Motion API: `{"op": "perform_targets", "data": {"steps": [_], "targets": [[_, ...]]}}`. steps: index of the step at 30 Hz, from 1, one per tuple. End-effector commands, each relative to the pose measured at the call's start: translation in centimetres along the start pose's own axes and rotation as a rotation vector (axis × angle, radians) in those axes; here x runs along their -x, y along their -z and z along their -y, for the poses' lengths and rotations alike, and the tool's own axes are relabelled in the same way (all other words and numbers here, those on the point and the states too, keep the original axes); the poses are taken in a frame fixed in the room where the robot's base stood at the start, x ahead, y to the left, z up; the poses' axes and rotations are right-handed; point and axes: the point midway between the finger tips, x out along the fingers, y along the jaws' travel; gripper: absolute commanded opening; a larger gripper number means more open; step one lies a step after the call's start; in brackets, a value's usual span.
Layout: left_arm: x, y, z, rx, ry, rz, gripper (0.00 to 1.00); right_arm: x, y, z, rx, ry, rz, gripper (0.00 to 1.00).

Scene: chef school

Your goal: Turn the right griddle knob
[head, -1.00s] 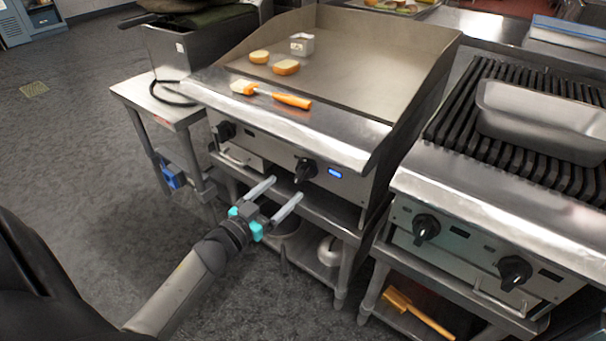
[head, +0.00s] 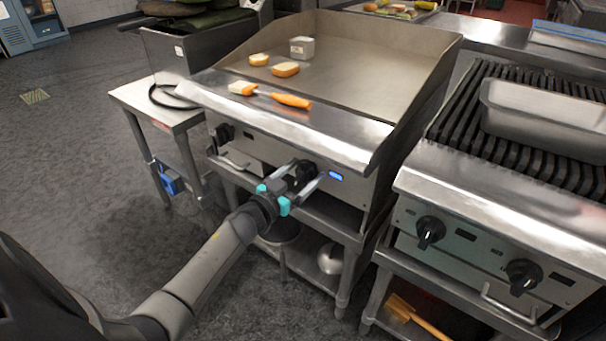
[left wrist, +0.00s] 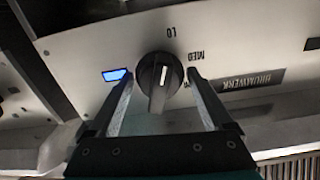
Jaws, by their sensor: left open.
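The right griddle knob (head: 305,172) is black and sits on the griddle's front panel, left of a lit blue display. In the left wrist view the knob (left wrist: 160,78) shows large, with a white pointer line and the marks LO and MED around it. My left gripper (head: 308,178) is open, with one finger on each side of the knob. In the left wrist view its fingers (left wrist: 160,88) flank the knob; I cannot tell whether they touch it. The left griddle knob (head: 224,134) is farther left on the same panel. My right gripper is not in view.
The griddle (head: 365,60) holds bread pieces (head: 285,69) and a small metal block (head: 302,47). An orange-handled brush (head: 290,100) lies on its front ledge. A charbroiler with its own knobs (head: 430,232) stands to the right. A side table (head: 150,105) stands left. Floor is clear at left.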

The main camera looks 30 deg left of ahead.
Motion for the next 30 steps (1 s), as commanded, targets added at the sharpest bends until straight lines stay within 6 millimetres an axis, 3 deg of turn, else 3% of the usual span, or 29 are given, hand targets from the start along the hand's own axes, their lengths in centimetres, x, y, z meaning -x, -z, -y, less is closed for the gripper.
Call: {"op": "perform_targets", "data": {"steps": [4,21,30], "targets": [[0.02,0.01,0.01,-0.001,0.000,0.000,0.83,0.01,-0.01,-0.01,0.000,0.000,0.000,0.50],[0.05,-0.01,0.00,0.000,0.000,0.000,0.19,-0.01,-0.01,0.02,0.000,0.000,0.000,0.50],[0.06,-0.01,-0.01,-0.032,0.000,0.000,0.17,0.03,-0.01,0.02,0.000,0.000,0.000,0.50]]}}
